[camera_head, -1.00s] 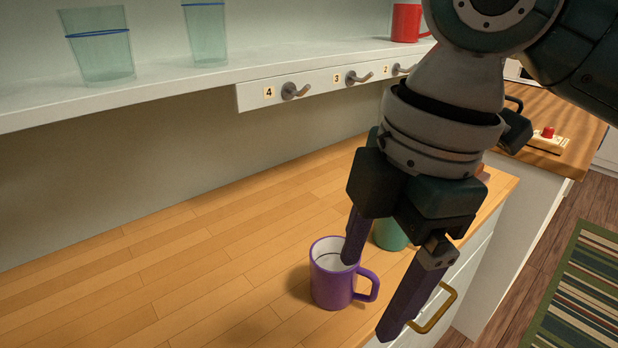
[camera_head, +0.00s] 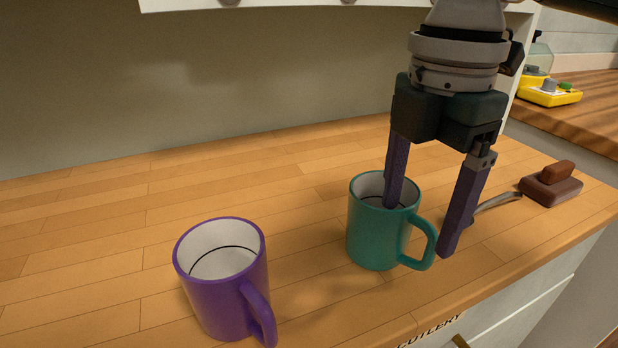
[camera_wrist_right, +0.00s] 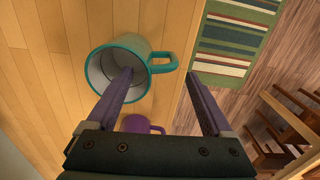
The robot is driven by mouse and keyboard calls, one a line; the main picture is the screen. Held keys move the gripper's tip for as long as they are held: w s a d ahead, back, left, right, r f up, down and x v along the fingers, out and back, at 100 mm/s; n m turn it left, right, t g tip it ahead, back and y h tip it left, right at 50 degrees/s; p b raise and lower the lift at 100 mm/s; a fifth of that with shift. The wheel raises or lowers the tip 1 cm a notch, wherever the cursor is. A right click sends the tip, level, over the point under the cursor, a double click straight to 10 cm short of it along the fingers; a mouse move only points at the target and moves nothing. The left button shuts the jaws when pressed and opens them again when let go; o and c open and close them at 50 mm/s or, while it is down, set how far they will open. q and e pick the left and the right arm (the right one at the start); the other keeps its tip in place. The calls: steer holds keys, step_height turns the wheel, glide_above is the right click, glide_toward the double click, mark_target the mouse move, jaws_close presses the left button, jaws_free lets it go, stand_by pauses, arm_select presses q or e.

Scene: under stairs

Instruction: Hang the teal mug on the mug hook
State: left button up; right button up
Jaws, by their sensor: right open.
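The teal mug (camera_head: 372,238) stands upright on the wooden counter, its handle pointing right toward the counter's front edge. It also shows in the right wrist view (camera_wrist_right: 147,88). My right gripper (camera_head: 420,230) is open above it and points down. One finger reaches into or over the mug's mouth, and the other is outside, beyond the handle side. In the right wrist view the fingers (camera_wrist_right: 166,88) straddle the mug's wall and handle side, apart from each other. Hook parts (camera_head: 348,1) are cut off at the top edge. My left gripper is not in view.
A purple mug (camera_head: 218,300) stands left of the teal mug, with free counter between them. A brown block-like object (camera_head: 551,188) with a metal piece lies to the right. A drawer front marked CUTLERY is below the counter edge. The counter behind the mugs is clear.

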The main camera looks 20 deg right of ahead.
steer(key=f, duration=0.2)
steer(key=d+f, duration=0.1)
steer(key=f, duration=0.1)
steer(key=shift+s+d+f+b, duration=0.1)
steer(key=shift+s+f+b, duration=0.1)
steer(key=shift+f+b, duration=0.15)
steer(key=shift+f, duration=0.45)
jaws_close()
